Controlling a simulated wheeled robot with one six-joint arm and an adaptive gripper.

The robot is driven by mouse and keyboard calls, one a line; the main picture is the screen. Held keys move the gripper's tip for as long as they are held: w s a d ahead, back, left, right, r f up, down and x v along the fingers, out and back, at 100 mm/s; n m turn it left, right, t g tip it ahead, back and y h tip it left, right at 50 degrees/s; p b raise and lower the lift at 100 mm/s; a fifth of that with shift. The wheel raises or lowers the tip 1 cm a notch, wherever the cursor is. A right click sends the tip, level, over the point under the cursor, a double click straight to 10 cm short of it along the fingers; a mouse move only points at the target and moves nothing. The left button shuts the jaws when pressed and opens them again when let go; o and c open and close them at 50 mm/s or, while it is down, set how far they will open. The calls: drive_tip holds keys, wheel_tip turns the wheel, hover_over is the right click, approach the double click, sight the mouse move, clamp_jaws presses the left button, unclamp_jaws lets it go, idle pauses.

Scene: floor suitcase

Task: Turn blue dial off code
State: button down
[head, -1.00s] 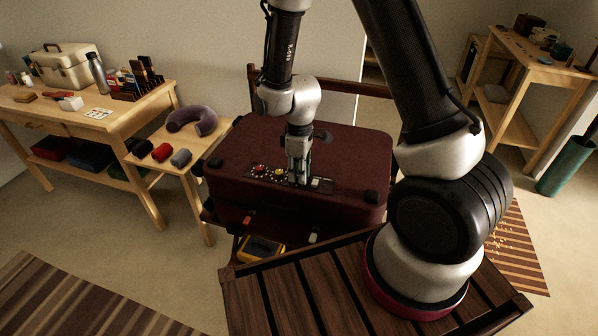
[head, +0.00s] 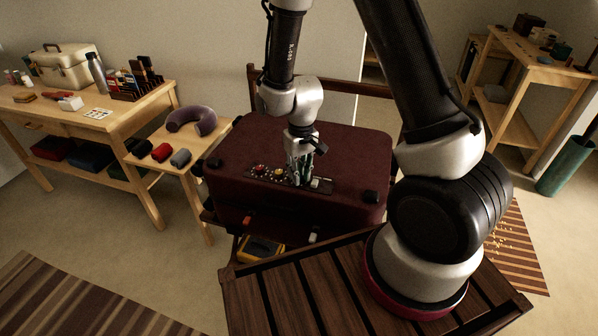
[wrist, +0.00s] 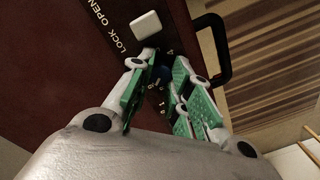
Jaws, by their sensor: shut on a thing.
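The dark red suitcase (head: 345,150) lies flat with a dark lock panel (head: 250,175) along its near edge. On the panel are a red dial (head: 260,169), a yellow dial (head: 278,173) and a white square button (head: 315,184). The blue dial (wrist: 162,74) shows only partly in the wrist view, between my fingers, with small pale marks beside it. My gripper (wrist: 160,68) points down with its green-padded fingers closed around the blue dial. In the head view, my gripper (head: 299,181) hides the dial. The dial's exact setting cannot be read.
In the wrist view, "LOCK OPEN" lettering (wrist: 110,30) runs beside the white button, and a black handle (wrist: 218,50) is at the suitcase edge. A yellow device (head: 261,248) lies below the suitcase. A side table with a neck pillow (head: 192,121) stands left.

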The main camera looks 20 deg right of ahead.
idle(0.4)
drive_tip(key=c, duration=1.3)
unclamp_jaws()
drive_tip(key=shift+r, duration=0.1)
drive_tip(key=r, duration=1.2)
drive_tip(key=shift+d, duration=0.2)
drive_tip(key=shift+f, duration=0.1)
